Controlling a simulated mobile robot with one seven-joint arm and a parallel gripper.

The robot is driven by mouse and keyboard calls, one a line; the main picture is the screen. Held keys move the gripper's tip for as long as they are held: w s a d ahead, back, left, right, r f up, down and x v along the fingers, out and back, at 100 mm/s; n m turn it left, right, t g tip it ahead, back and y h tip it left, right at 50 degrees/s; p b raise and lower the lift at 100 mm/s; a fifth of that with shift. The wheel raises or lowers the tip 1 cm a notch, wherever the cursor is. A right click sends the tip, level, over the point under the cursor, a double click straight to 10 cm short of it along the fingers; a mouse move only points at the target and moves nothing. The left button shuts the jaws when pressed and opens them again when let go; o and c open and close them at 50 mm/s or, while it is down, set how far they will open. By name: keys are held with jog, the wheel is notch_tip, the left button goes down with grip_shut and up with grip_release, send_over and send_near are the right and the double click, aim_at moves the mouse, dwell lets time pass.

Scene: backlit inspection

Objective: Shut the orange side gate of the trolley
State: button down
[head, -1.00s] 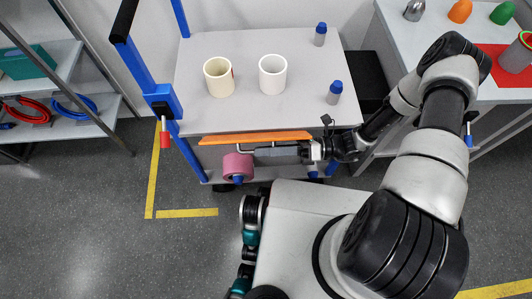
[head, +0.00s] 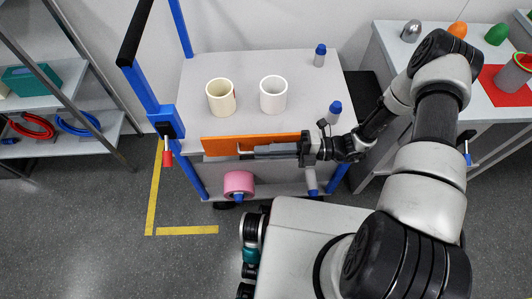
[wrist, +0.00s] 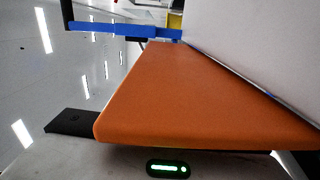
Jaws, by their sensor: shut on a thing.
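The orange side gate (head: 222,146) runs along the front edge of the trolley deck (head: 215,117). Its broad face shows as a wide band in the head view. My gripper (head: 246,152) reaches in from the right along the gate and is shut on it near the middle, apparently at its handle. The exact grip is partly hidden. In the wrist view the gate (wrist: 195,100) fills the middle as a large slanting orange panel, and a dark part of my gripper shows at its lower left.
A pink roll (head: 238,184) lies on the lower shelf. A blue post with a red-handled latch (head: 167,155) stands at the left. A bench (head: 400,90) is at right.

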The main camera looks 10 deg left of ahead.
jog(key=shift+w+d, duration=0.1)
jog(key=shift+w, duration=0.05)
dwell(0.3)
jog(key=c, duration=1.8)
grip_release()
jog(key=shift+c, duration=0.2)
jog(key=v, duration=1.7)
jog(key=shift+d, duration=0.2)
